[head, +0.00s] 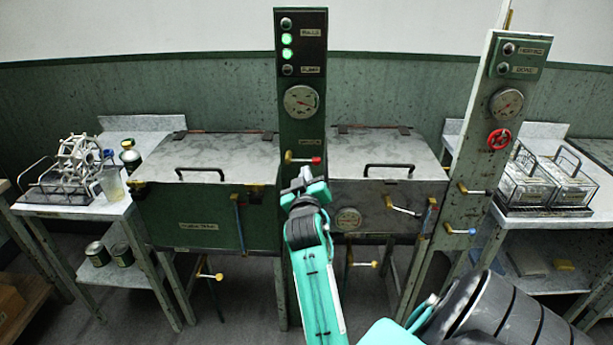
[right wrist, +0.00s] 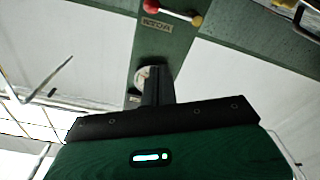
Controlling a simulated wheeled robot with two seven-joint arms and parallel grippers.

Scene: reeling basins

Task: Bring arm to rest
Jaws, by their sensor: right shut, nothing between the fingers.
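My right arm, teal and black, reaches up from the bottom of the head view. My right gripper (head: 305,182) is in front of the tall dark green post between the two basins, just below the red-tipped lever (head: 303,159). In the right wrist view the dark fingers (right wrist: 158,84) are together with nothing between them. The post's small label and the red-and-yellow lever (right wrist: 172,16) show beyond the fingers. I cannot tell whether the gripper touches the post. My left gripper is not in view.
The green basin (head: 205,222) stands left and the grey basin (head: 375,196) right, both with lids shut. Levers stick out from the basin fronts. A side table with a reel and jar (head: 112,186) is at left. Wire baskets (head: 550,180) stand on the right table.

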